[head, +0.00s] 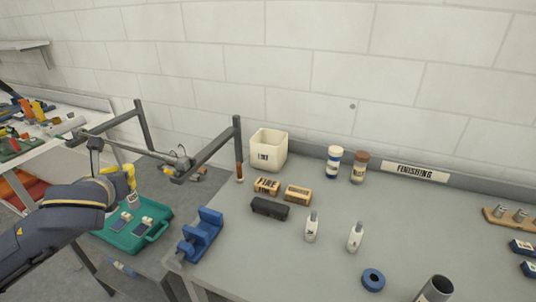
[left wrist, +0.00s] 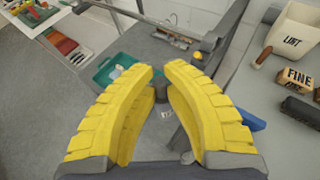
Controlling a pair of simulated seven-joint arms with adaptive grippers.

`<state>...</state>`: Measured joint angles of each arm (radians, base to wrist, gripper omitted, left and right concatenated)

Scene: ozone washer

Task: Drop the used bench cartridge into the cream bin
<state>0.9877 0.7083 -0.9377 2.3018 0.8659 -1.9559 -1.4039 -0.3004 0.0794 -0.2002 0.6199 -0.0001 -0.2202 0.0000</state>
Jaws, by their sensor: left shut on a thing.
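My left gripper (head: 130,178), with yellow fingers, is over the gap left of the grey bench, above the green case. It is shut on a small cartridge (head: 137,199), which shows white below the fingers. In the left wrist view, my left gripper (left wrist: 160,78) has the cartridge's dark grey end (left wrist: 160,94) between its fingertips; much of the cartridge is hidden. The square cream bin (head: 270,143) stands open at the back left of the bench, well right of the gripper. The bin (left wrist: 293,28) also shows at the top right of the left wrist view. My right gripper is not in view.
A grey rail frame (head: 237,140) rises between gripper and bin. Wooden blocks (head: 298,192), a black block (head: 269,208) and a blue holder (head: 203,233) lie near the bench's left side. White bottles (head: 311,228) stand mid-bench. The green case (head: 133,226) lies below.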

